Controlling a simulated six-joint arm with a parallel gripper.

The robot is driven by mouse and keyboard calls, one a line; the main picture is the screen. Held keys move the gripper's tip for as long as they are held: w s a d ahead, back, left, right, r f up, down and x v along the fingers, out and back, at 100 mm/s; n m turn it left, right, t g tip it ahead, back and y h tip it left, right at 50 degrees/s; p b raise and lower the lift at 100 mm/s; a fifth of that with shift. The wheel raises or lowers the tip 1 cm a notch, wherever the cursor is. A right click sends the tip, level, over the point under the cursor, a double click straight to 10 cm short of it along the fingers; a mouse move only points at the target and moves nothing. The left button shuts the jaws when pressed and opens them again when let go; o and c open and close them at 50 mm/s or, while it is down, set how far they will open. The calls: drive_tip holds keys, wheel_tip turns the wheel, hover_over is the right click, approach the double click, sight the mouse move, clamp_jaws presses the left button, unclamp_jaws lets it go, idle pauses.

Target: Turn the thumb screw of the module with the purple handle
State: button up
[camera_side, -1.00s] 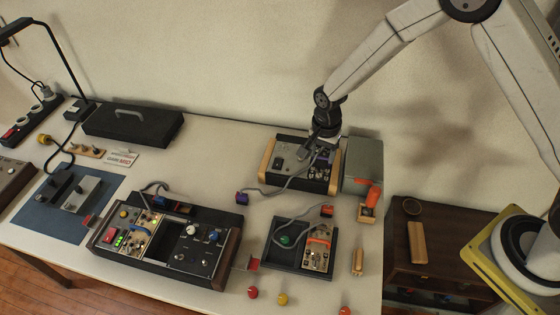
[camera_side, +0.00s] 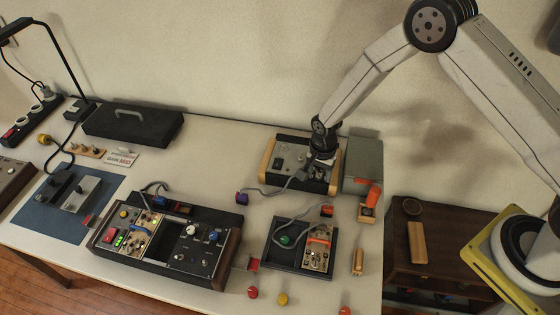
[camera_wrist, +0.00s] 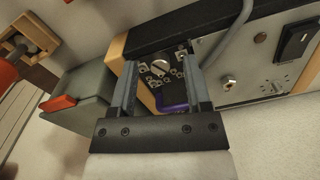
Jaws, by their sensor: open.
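The module with the purple handle (camera_wrist: 172,107) sits in the right part of a wood-sided case (camera_side: 267,158) at the back of the table. In the wrist view a round, slotted silver thumb screw (camera_wrist: 160,68) shows on its panel, beyond the handle. My gripper (camera_wrist: 160,62) is open, with one finger on each side of the screw. I cannot tell how far the fingertips are above the panel or whether they touch it. In the side view my gripper (camera_side: 318,168) is low over the module and hides most of it.
A grey box (camera_side: 362,160) with an orange part stands close right of the case. A small case with an orange-handled module (camera_side: 318,243) and a larger one (camera_side: 165,245) stand in front.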

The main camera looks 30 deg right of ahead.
clamp_jaws()
